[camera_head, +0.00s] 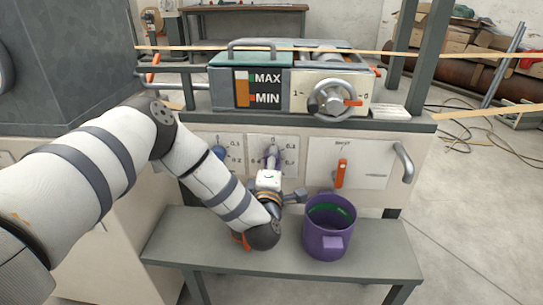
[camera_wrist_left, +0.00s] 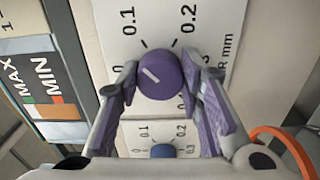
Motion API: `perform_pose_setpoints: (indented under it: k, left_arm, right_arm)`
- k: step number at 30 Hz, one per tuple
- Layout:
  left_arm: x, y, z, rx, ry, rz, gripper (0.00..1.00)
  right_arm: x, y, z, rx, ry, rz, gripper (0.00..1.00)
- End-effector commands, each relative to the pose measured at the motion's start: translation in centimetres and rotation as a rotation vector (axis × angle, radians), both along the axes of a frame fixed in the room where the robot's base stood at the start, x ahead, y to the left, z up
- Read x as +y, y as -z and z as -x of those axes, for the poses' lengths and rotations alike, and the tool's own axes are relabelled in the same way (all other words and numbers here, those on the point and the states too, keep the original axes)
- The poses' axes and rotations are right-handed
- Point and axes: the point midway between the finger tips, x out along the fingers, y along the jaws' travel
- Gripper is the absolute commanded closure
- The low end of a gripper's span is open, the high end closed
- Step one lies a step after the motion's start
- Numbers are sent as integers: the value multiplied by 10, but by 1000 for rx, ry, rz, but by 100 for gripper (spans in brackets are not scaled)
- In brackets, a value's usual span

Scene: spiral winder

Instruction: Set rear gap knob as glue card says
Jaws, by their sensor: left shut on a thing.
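In the left wrist view a purple round knob (camera_wrist_left: 160,76) sits on a white dial plate (camera_wrist_left: 205,30) marked 0, 0.1, 0.2, 0.3; the label ends in "R mm", the rest is cut off. Its white line points up-left, between 0 and 0.1. My left gripper (camera_wrist_left: 163,88) is shut on this knob, one finger on each side. In the head view the knob (camera_head: 271,157) is partly hidden behind the gripper (camera_head: 270,165). A blue knob (camera_wrist_left: 163,151) on its own dial is beside it, also in the head view (camera_head: 218,152). I cannot identify a readable glue card. My right gripper is not in view.
A MAX/MIN gauge (camera_head: 264,88) and a handwheel (camera_head: 333,98) sit above the panel. An orange lever (camera_head: 342,173) and a grey handle (camera_head: 404,161) are to the right. A purple mug-like pot (camera_head: 328,228) stands on the grey bench (camera_head: 375,250), close to my left forearm.

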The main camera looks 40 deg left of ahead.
Motion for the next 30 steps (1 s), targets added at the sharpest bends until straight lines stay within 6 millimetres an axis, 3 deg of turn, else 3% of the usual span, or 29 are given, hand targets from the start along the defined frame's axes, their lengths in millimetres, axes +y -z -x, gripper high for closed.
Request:
perform_pose_setpoints:
  k: [30]
  left_arm:
    - [0, -1, 0, 500, -1, -822, 94]
  right_arm:
    - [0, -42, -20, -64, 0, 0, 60]
